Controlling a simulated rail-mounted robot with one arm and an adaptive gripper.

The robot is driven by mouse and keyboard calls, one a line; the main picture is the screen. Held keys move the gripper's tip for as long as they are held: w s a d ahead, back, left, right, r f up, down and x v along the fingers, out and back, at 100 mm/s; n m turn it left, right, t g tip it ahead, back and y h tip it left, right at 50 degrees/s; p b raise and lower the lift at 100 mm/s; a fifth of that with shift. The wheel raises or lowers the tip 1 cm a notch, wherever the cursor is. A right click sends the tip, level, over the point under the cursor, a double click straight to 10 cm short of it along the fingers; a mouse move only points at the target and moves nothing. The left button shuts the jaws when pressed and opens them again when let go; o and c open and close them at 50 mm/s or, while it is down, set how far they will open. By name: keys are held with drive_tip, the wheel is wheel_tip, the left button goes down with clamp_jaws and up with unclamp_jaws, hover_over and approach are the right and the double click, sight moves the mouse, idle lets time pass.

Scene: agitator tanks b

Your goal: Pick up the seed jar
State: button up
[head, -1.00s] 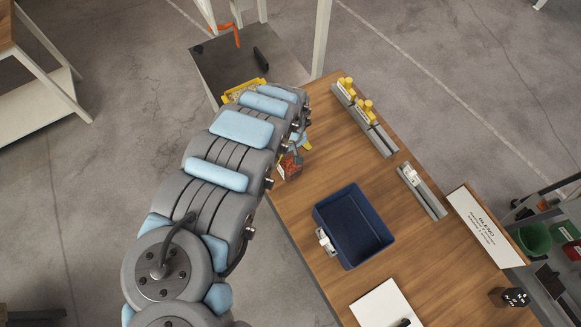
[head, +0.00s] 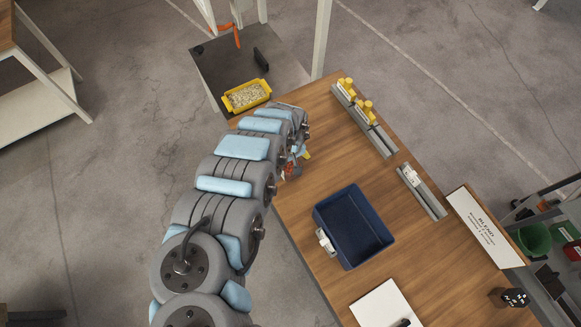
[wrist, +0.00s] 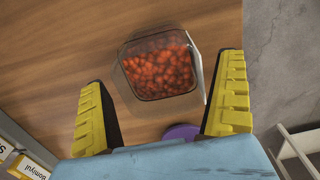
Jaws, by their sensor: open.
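The seed jar (wrist: 160,66) is a clear, squarish container of red-orange pieces on the wooden table, with a pale panel along its right side in the wrist view. In the head view it is a small red patch (head: 291,170) beside my arm, mostly hidden. My gripper (wrist: 162,80) is open, with one yellow-padded finger on each side of the jar's lower part in the wrist view. The jar appears between the fingers, nearer the right one. I cannot tell whether they touch it. In the head view the gripper is mostly hidden by my arm.
A purple round thing (wrist: 181,132) lies close to the gripper's palm. A blue bin (head: 343,252) stands on the table (head: 300,215). Rails with yellow-topped pieces (head: 366,108) and a grey rail (head: 428,195) lie farther right. A yellow tray (head: 247,96) of pale grains sits on a dark surface beyond.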

drive_tip(key=shift+f, duration=0.1)
drive_tip(key=c, duration=1.2)
drive_tip(key=shift+r+p, duration=0.25)
drive_tip(key=shift+p, duration=0.05)
